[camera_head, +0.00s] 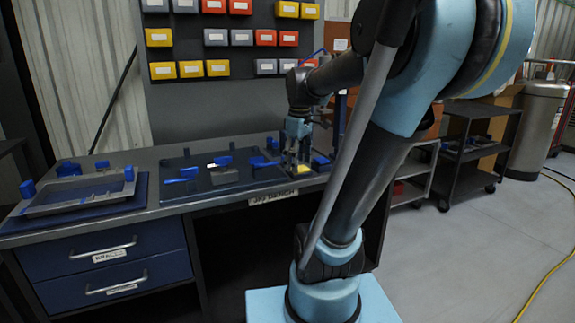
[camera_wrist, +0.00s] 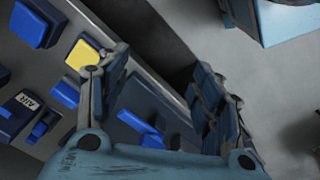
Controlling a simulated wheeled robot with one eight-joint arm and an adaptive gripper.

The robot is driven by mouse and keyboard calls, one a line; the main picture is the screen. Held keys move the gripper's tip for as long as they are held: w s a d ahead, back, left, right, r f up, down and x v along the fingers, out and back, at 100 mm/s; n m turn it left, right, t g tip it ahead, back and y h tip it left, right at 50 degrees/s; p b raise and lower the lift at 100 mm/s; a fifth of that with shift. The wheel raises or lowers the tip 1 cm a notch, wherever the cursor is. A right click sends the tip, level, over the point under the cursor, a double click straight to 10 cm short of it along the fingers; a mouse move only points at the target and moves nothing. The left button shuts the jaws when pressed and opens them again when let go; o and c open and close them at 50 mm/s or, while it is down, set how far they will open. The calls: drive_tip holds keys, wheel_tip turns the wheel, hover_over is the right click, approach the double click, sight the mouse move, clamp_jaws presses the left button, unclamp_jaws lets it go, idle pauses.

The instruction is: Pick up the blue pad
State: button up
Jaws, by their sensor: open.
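My gripper (camera_head: 291,168) is over the right end of the bench, fingers pointing down. In the wrist view my gripper (camera_wrist: 165,75) has its fingers spread wide, with nothing held. A flat blue piece (camera_wrist: 137,122) shows in the gap between the fingers, below their level and apart from them; it may be the blue pad. A blue block (camera_head: 320,163) stands just right of the fingers in the head view. Other blue pieces look similar, so I cannot tell for sure which is the pad. A yellow pad (camera_wrist: 82,56) lies beside the left finger.
The dark bench (camera_head: 160,213) has a grey frame (camera_head: 80,207) with blue blocks at its left. A dark mat with blue clamps (camera_head: 224,161) lies in the middle. Bins hang on the back panel.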

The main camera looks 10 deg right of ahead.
drive_tip(key=w+r+n+g, duration=0.1)
drive_tip(key=w+r+n, duration=0.4)
drive_tip(key=w, duration=0.6)
drive_tip(key=w+r+n, duration=0.3)
drive_tip(key=w+n, duration=0.3)
drive_tip(key=w, duration=0.5)
wheel_tip(320, 180, down, 11)
drive_tip(key=shift+a+f, duration=0.15)
drive_tip(key=shift+w+d+f, duration=0.1)
drive_tip(key=shift+f, duration=1.25)
drive_tip(key=shift+w+d+f, duration=0.1)
drive_tip(key=shift+f, duration=1.2)
drive_tip(key=c, duration=1.2)
wheel_tip(320, 180, up, 10)
drive_tip(key=shift+r, duration=0.1)
